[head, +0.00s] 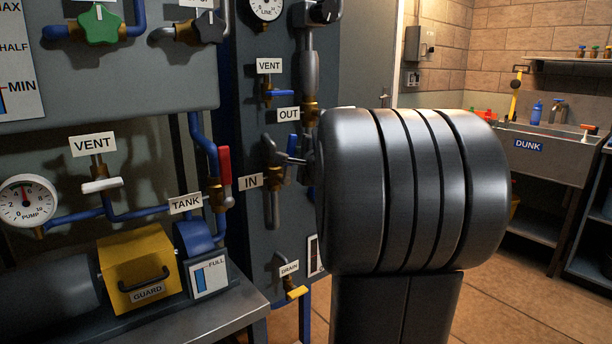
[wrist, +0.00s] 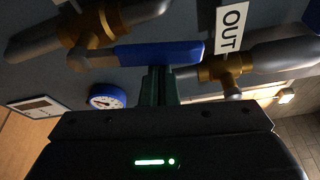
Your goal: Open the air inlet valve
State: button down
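No label in either view reads "air inlet". In the wrist view a blue lever (wrist: 158,53) lies across the picture beside brass fittings, left of an OUT sign. My gripper (wrist: 160,72) has dark green fingers standing close together, with their tips at the lever's lower edge. Whether they grip it or only sit beside it I cannot tell. In the head view my large grey arm covers the centre and hides the gripper.
A blue VENT lever (head: 280,94) stands above the OUT sign (head: 288,114). A red TANK lever (head: 224,166), a white VENT lever (head: 102,185) and a yellow DRAIN lever (head: 297,292) are also near. The pump bench (head: 215,325) fills the lower left. Open floor (head: 520,310) lies at right.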

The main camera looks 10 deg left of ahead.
jog(key=shift+s+a+r+n+b, duration=0.15)
jog(key=shift+s+a+n+b, duration=0.4)
jog(key=shift+n+b, duration=0.8)
jog(key=shift+s+r+m+t+y+b, duration=0.1)
jog(key=shift+m+t+y+b, duration=0.2)
jog(key=shift+m+b, duration=0.1)
